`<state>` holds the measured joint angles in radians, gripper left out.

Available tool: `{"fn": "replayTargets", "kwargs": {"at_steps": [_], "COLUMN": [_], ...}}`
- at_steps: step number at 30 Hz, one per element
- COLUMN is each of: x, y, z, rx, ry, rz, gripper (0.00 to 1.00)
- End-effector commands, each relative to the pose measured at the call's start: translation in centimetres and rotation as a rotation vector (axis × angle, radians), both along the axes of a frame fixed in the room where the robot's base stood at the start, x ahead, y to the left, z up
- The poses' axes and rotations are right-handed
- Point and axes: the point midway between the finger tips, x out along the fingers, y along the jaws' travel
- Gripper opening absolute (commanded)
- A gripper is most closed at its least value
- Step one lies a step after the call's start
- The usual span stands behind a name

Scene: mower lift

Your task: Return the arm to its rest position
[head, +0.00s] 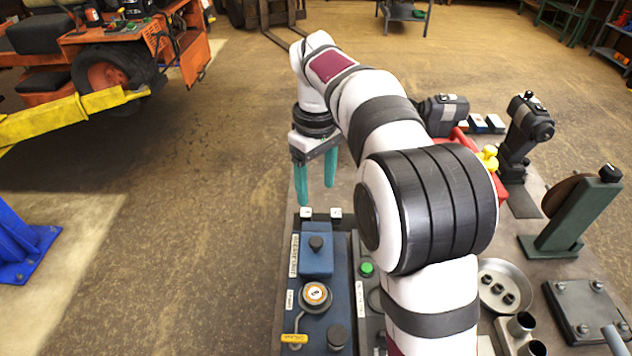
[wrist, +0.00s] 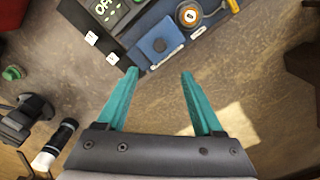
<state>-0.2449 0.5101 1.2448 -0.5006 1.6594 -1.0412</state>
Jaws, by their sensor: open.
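My arm reaches forward over the bench in the head view, with its wrist bent so the gripper hangs down. My gripper (head: 317,200) is open, with two teal fingers apart and nothing between them. It hangs above the far end of the blue control panel (head: 318,268), clear of it. In the wrist view my gripper (wrist: 158,70) also shows open and empty, with the blue panel (wrist: 165,45) and the floor beyond the fingertips.
An orange mower (head: 107,60) rests on a yellow lift arm (head: 75,115) at the left. A blue post base (head: 20,245) stands at the lower left. A black joystick (head: 527,125), a metal dish (head: 503,290) and a green bracket (head: 575,215) stand on the bench's right side. Open floor lies left of the bench.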

Motion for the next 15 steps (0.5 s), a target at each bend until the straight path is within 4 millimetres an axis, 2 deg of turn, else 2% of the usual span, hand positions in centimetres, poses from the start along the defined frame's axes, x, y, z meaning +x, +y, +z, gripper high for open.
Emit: {"fn": "replayTargets", "kwargs": {"at_steps": [9,11,14,15], "x": [-0.1,-0.9,-6.0,-9.2], "y": [0.0,-0.5,-3.0,-4.2], "z": [0.0,0.5,2.1,2.5], "rx": [0.001,0.006,0.032,0.047], "ry": [0.001,0.001,0.013,0.023], "rz": [-0.003,-0.042,-0.254,-0.382], "gripper": [0.69,0.69,0.69,0.69]}}
